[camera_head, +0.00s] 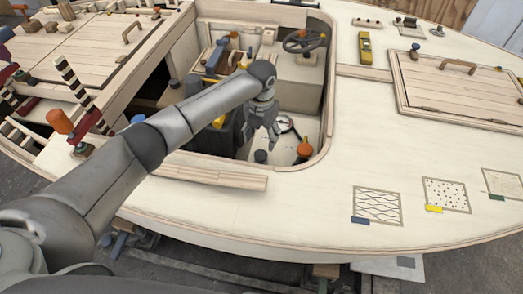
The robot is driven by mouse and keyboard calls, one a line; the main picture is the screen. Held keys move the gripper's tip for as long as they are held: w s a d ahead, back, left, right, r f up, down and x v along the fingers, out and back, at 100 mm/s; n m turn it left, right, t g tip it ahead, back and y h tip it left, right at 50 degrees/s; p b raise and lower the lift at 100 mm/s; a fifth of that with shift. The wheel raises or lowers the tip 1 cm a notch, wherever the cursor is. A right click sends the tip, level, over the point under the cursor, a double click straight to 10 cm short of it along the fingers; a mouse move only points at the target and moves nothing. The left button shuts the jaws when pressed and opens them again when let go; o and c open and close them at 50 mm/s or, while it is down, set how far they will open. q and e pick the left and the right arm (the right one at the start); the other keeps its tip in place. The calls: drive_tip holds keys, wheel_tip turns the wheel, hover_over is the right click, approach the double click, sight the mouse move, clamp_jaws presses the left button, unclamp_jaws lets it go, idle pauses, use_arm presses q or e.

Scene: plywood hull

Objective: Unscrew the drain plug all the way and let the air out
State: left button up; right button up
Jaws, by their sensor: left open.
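My left gripper (262,138) reaches down into the open cockpit well of the plywood hull (300,205). Its fingers are apart, and I see nothing between them. Just right of it, a pale round fitting with a dark rim (286,124) lies low in the well, partly hidden by the gripper. An orange-topped knob (304,150) stands further right, near the well's front corner. A small dark knob (260,156) is just below the fingers. I cannot tell which of these is the drain plug. My right gripper is not in view.
A steering wheel (303,41) sits on a console at the back of the well. The well's raised rim surrounds the gripper. A hatch (455,88) with a handle is at the right, and striped posts (85,93) stand at the left. The front deck is mostly clear.

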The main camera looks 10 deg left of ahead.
sight(261, 153)
use_arm(q)
wheel_tip(261, 153, down, 8)
drive_tip(key=shift+r, duration=0.25)
drive_tip(key=c, duration=1)
